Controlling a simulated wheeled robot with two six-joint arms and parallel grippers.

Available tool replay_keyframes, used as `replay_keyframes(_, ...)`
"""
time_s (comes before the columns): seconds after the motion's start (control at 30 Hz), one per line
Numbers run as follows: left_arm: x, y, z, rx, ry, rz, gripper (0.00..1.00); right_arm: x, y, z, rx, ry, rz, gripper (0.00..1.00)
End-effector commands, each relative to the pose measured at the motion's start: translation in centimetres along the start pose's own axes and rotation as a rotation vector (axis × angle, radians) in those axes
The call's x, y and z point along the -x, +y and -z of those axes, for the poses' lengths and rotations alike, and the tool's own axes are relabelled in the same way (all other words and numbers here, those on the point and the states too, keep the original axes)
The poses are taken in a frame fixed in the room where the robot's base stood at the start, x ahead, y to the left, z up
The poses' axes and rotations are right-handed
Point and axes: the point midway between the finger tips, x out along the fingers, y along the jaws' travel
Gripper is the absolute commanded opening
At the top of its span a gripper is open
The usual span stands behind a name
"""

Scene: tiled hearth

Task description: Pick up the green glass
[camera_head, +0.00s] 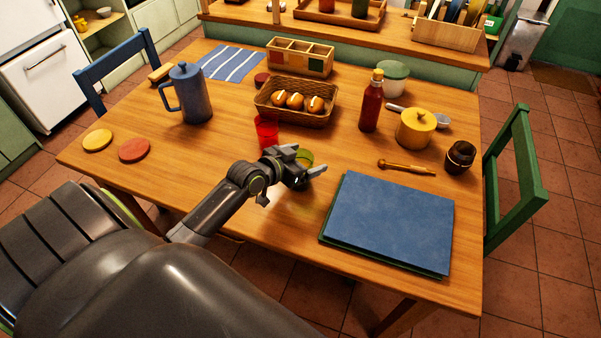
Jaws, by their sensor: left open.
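The green glass (305,158) stands on the wooden table near its middle. It is mostly hidden behind my left gripper, and only part of its yellow-green rim and side shows. My left gripper (302,163) is open and sits at the glass, with its fingers in front of and beside it. I cannot tell whether the fingers touch the glass. A red glass (266,131) stands just to the left of the gripper, close to it. My right gripper is not in view.
A bread basket (296,101) stands behind the glasses. Blue and green placemats (387,222) lie to the right. A blue pitcher (188,92) stands at the left, and a red bottle (371,103) at the back right. A wooden dipper (406,166) lies right of the gripper.

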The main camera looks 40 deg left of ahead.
Motion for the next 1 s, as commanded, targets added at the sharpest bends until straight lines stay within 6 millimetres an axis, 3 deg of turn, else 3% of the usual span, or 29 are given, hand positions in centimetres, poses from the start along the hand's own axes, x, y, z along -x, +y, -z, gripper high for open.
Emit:
replay_keyframes(0.3,-0.39,-0.01,-0.03,0.000,0.000,0.001,0.83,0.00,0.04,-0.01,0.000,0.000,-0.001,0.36)
replay_keyframes(0.9,-0.36,0.00,0.11,-0.002,0.003,0.000,0.06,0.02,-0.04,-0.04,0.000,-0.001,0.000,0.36)
replay_keyframes(1.0,-0.36,0.00,0.11,-0.002,0.003,0.000,0.06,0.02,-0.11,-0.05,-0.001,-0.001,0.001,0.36)
